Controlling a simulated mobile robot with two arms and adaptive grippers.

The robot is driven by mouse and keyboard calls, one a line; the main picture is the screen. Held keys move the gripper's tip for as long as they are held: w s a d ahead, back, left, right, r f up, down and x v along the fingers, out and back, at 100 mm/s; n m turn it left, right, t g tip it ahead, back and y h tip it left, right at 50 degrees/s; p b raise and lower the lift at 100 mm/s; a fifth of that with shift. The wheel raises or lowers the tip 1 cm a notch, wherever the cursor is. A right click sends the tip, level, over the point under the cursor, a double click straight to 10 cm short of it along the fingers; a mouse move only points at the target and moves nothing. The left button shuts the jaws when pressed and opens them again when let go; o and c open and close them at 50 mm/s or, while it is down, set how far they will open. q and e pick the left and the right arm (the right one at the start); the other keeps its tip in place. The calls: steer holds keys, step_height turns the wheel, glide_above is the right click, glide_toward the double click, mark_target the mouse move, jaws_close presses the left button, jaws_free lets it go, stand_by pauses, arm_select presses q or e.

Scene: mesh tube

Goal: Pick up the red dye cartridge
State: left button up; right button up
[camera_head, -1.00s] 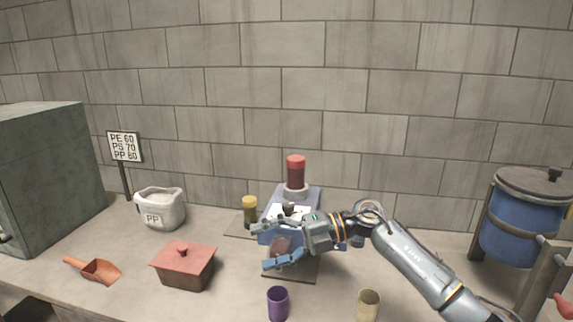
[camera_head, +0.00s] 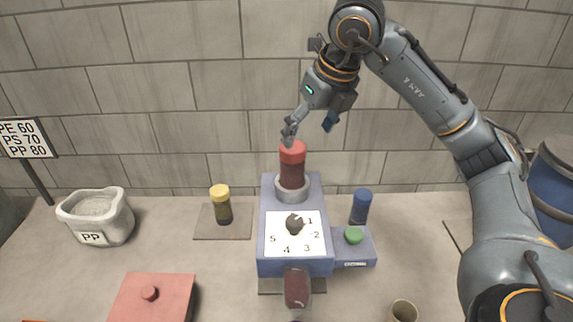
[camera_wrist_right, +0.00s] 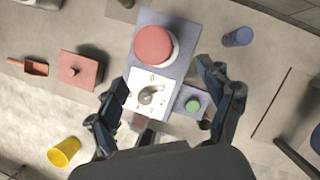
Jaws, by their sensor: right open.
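The red dye cartridge (camera_head: 292,168), a dark red cylinder with a bright red cap, stands upright in the grey collar on top of the blue machine (camera_head: 268,268). In the right wrist view its round red cap (camera_wrist_right: 155,45) shows from above, beyond the fingers. My right gripper (camera_head: 310,127) is open and empty, with its fingers pointing down just above the cap. One finger is close over the cap; whether it touches I cannot tell. My left gripper is not in view.
A yellow-capped cartridge (camera_head: 221,205) stands on a mat left of the machine, and a blue-capped one (camera_head: 360,207) stands at its right. A green button (camera_head: 354,236) is on the side box. A PP bag (camera_head: 97,220), red lidded box (camera_head: 150,300) and cup (camera_head: 403,311) stand around.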

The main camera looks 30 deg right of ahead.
mark_target(299, 150)
steer(key=x, duration=0.4)
steer(key=shift+f+p, duration=0.3)
steer(key=shift+p, duration=0.05)
steer(key=shift+w+f, duration=0.25)
steer(key=shift+f, duration=0.1)
steer(key=shift+w+a+f+p, duration=0.1)
steer(key=shift+w+f+p, duration=0.2)
steer(key=shift+f+p, duration=0.15)
steer(key=p+x, duration=0.1)
steer(key=x, duration=0.2)
steer(key=shift+w+a+f, duration=0.15)
steer(key=shift+a+f, duration=0.05)
steer(key=shift+f, duration=0.1)
steer(key=shift+w+f+p, duration=0.2)
steer(key=shift+f+p, duration=0.1)
steer(key=shift+f, duration=0.05)
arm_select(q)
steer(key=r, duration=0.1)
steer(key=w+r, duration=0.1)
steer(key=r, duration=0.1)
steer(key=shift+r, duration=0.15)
arm_select(e)
steer(key=shift+c, duration=0.2)
steer(key=c, duration=1.3)
